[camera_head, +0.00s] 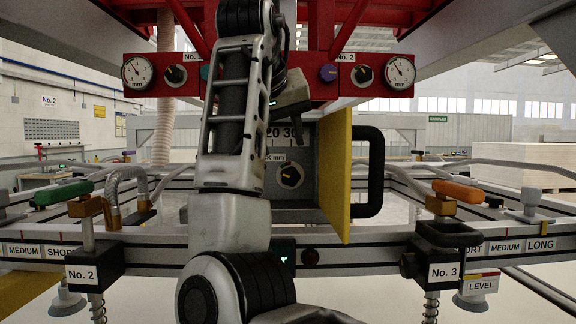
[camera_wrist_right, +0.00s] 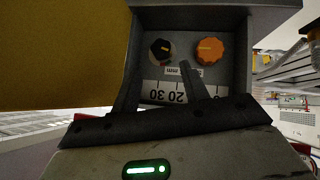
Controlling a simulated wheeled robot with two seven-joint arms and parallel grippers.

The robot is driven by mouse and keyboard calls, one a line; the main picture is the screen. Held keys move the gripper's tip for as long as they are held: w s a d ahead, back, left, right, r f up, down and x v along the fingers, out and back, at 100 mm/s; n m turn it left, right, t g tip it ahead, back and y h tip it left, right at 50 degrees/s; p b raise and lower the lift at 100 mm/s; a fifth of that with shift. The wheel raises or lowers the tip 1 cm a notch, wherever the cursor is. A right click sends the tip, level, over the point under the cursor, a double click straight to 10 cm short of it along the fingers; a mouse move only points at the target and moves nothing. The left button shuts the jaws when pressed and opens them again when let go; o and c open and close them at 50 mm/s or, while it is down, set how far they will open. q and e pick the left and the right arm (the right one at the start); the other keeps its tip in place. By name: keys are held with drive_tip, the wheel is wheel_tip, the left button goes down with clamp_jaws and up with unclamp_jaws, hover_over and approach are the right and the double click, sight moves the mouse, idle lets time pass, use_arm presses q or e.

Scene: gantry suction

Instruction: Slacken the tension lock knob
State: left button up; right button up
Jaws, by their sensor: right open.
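A grey open-fronted box (camera_head: 320,205) stands at the centre of the head view, with a black knob with a pointer (camera_head: 290,176) inside. The right wrist view shows this black knob (camera_wrist_right: 160,49) beside an orange lobed knob (camera_wrist_right: 209,51), above an inverted 20–30 mm scale (camera_wrist_right: 165,92). No label names the tension lock knob. The orange knob is hidden behind my arm in the head view. My right gripper (camera_head: 296,126) is open and empty in front of the box; its fingers (camera_wrist_right: 161,68) show apart, touching neither knob. My left gripper is out of view.
A yellow panel (camera_head: 336,170) with a black handle (camera_head: 375,172) stands swung out at the box's right side. A red gauge panel (camera_head: 345,75) hangs above. A grey rail (camera_head: 365,250) with clamps crosses in front.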

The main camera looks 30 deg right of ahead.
sight(291, 176)
drive_tip(key=p+x, duration=0.1)
drive_tip(key=x, duration=0.9)
drive_tip(key=c, duration=0.7)
